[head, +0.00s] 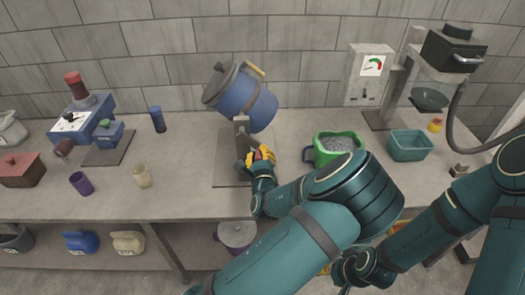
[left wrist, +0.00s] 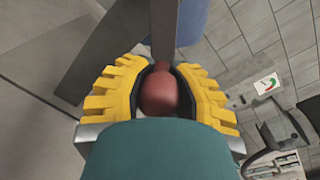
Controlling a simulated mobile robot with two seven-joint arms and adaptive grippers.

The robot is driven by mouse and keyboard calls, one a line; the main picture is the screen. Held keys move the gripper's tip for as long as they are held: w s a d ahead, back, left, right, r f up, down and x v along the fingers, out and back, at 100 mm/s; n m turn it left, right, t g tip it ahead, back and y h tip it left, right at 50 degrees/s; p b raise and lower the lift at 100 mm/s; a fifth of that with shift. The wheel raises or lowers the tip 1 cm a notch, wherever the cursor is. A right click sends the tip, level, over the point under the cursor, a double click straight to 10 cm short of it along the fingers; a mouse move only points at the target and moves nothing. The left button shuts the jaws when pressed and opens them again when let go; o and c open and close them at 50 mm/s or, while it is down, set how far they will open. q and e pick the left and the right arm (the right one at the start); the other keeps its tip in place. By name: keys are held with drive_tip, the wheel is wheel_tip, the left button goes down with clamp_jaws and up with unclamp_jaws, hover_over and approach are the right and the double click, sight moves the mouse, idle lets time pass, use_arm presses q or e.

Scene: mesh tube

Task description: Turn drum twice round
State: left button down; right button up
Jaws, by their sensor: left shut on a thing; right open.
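The blue drum (head: 238,98) sits tilted on a grey stand (head: 228,150) at the back middle of the bench. It has a grey lid at its upper left and a tan bar at its upper right. My left gripper (head: 258,156) is low in front of the stand. In the left wrist view its yellow fingers (left wrist: 158,92) are closed around a red rounded handle (left wrist: 160,95), with a grey post and a bit of the blue drum behind. My right gripper (head: 328,269) is low at the front, mostly hidden by my left arm.
A green tub of grey bits (head: 322,150) stands right of the stand, with a teal bin (head: 410,145) further right. A purple cup (head: 81,183), a beige cup (head: 142,176) and a blue machine (head: 85,122) are left. The bench between cups and stand is clear.

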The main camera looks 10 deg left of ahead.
use_arm(q)
drive_tip(key=shift+s+a+f+m+t+b, duration=0.1)
drive_tip(key=shift+s+a+f+m+b, duration=0.25)
drive_tip(key=shift+a+m+b, duration=0.75)
drive_tip(key=shift+s+a+f+m+t+b, duration=0.1)
drive_tip(key=shift+s+a+f+m+b, duration=0.3)
drive_tip(key=shift+m, duration=1.45)
drive_tip(key=shift+s+a+f+m+t+b, duration=0.1)
drive_tip(key=shift+a+f+m+b, duration=0.6)
drive_tip(key=shift+m, duration=0.75)
drive_tip(key=shift+a+r, duration=0.15)
drive_tip(key=c, duration=1)
unclamp_jaws()
drive_tip(key=o, duration=0.4)
drive_tip(key=shift+r, duration=0.15)
